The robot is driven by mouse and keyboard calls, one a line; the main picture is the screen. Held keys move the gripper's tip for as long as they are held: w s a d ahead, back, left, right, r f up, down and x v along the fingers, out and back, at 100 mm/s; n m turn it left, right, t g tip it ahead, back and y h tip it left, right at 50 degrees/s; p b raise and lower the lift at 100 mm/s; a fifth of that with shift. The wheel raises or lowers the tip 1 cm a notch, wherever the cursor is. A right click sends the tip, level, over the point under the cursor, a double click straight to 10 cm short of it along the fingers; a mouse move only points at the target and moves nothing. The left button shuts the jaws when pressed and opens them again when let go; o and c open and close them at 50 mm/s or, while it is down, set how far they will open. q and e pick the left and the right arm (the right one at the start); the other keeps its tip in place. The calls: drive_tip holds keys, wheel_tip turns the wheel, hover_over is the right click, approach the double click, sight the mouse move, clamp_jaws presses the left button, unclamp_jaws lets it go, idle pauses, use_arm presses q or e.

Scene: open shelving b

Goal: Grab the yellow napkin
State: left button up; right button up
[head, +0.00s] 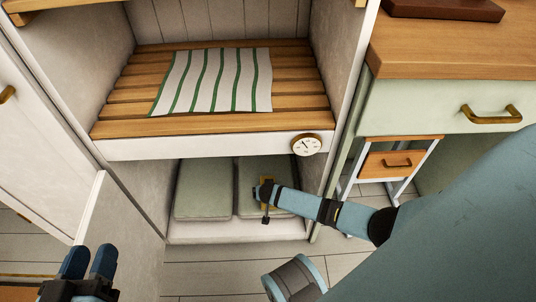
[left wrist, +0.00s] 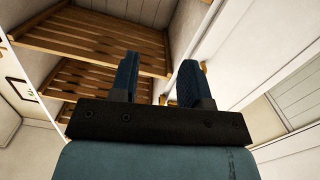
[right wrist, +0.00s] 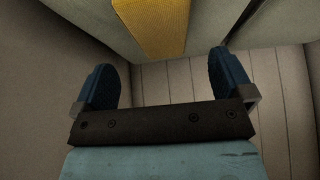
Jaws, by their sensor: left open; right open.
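The yellow napkin (right wrist: 163,25) shows as a flat yellow band at the top of the right wrist view, lying against a pale green cushion. In the head view only a small part of the napkin (head: 269,181) shows, on the right-hand cushion, mostly hidden behind my right gripper (head: 264,196). In the right wrist view, my right gripper (right wrist: 162,70) is open, with the napkin beyond the gap between its fingers and nothing held. My left gripper (head: 90,263) is open and empty at the lower left of the head view, far from the napkin; it also shows in the left wrist view (left wrist: 157,72).
Two pale green cushions (head: 203,190) lie in the low compartment, with side walls close by. Above is a slatted wooden shelf (head: 290,105) with a striped cloth (head: 215,80) and a round dial (head: 306,145) on its front edge. A drawer cabinet (head: 430,105) stands at the right.

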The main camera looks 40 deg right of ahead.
drive_tip(key=shift+w+d+f, duration=0.2)
drive_tip(key=shift+w+f, duration=0.15)
drive_tip(key=shift+f, duration=0.2)
drive_tip(key=b+x, duration=0.4)
drive_tip(key=shift+w+d+f, duration=0.1)
drive_tip(key=shift+w+d, duration=0.05)
drive_tip(key=shift+w+d+f, duration=0.1)
drive_tip(key=shift+w+f, duration=0.1)
drive_tip(key=shift+f, duration=0.05)
use_arm(q)
drive_tip(key=m, duration=0.1)
drive_tip(key=w+a+m+t, duration=0.1)
drive_tip(key=w+m, duration=0.1)
drive_tip(key=shift+w+a+r+t+h, duration=0.2)
drive_tip(key=shift+a+r+t+h, duration=0.05)
drive_tip(key=shift+r+t+h, duration=0.15)
use_arm(e)
drive_tip(key=shift+r, duration=0.1)
drive_tip(key=c, duration=1.1)
